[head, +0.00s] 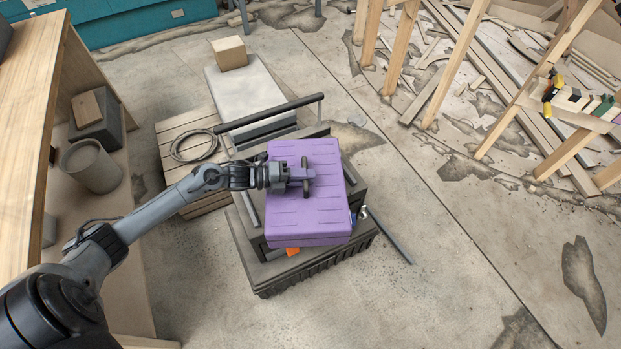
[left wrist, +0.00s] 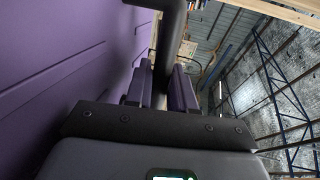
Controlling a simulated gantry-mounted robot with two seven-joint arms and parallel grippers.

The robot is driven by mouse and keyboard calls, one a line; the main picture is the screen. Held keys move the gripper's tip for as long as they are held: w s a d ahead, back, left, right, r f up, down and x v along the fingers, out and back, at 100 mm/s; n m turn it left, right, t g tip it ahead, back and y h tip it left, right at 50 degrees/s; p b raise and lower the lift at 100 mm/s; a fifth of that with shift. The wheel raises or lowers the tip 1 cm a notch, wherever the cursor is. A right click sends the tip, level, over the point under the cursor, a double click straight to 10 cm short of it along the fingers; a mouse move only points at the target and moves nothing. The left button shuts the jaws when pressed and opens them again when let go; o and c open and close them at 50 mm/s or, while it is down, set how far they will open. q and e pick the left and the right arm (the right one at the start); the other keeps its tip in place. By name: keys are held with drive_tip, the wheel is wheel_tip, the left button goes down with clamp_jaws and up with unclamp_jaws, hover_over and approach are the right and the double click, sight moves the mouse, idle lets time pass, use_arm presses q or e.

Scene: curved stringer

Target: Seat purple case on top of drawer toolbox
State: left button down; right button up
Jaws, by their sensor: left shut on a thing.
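The purple case (head: 325,215) shows in the head view, lying flat over the dark drawer toolbox (head: 262,262). I cannot tell whether it rests on the toolbox or hangs just above it. My left gripper (head: 304,174) is shut on the dark handle on top of the case. In the left wrist view, the gripper fingers (left wrist: 163,88) close around the dark handle bar (left wrist: 172,35), with the purple case (left wrist: 60,60) filling the left side. The case covers much of the toolbox top. My right gripper is not in view.
A black bar handle (head: 270,113) rises behind the toolbox. A wooden crate (head: 180,165) with a coiled cable (head: 193,145) stands to the left. A wooden workbench (head: 30,110) is at far left. A thin dark rod (head: 388,236) lies to the right. Floor at right front is clear.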

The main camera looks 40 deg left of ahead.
sight(316, 183)
use_arm(q)
drive_tip(key=shift+w+f+b, duration=0.1)
drive_tip(key=shift+f+b, duration=0.7)
drive_tip(key=shift+f, duration=1.15)
drive_tip(key=c, duration=1.3)
unclamp_jaws()
drive_tip(key=shift+f, duration=0.2)
drive_tip(key=o, duration=0.3)
drive_tip(key=shift+o, duration=0.2)
drive_tip(key=shift+r, duration=0.1)
